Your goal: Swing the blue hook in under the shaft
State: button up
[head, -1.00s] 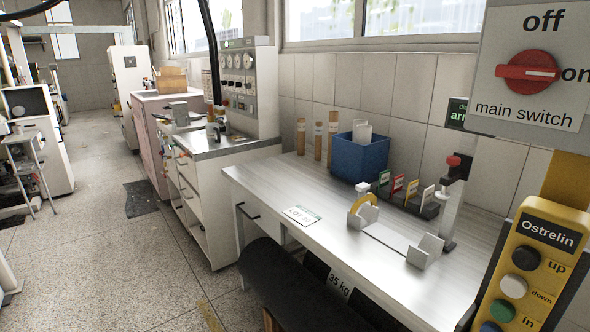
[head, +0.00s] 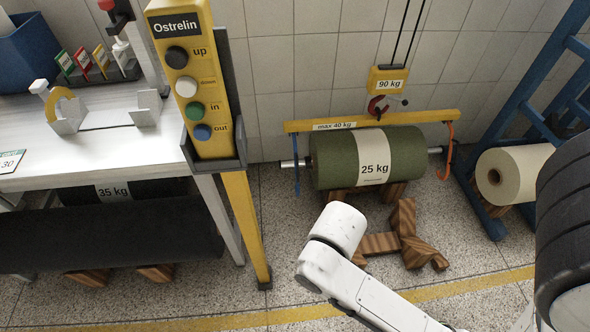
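The blue hook (head: 297,181) hangs from the left end of the yellow lifting beam (head: 420,118), marked "max 40 kg". It hangs down across the left end of the metal shaft (head: 288,164). I cannot tell whether its tip is under the shaft or beside it. The shaft runs through a green roll (head: 340,160) labelled "25 kg", which rests on wooden blocks. An orange hook (head: 449,155) hangs at the beam's right end, by the other shaft end. My white arm shows at the bottom centre, but no gripper fingers are in view.
A yellow control post (head: 207,90) with up, down, in and out buttons stands left of the roll. A hoist block (head: 388,80) marked "90 kg" hangs above the beam. Wooden blocks (head: 405,225) lie in front. A blue rack (head: 510,130) and cream roll (head: 518,172) stand at right.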

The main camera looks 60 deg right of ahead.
aim_at(294, 139)
jog(key=l+z, duration=0.3)
jog(key=l, duration=0.35)
jog(key=l+z, duration=0.3)
jog(key=l, duration=0.3)
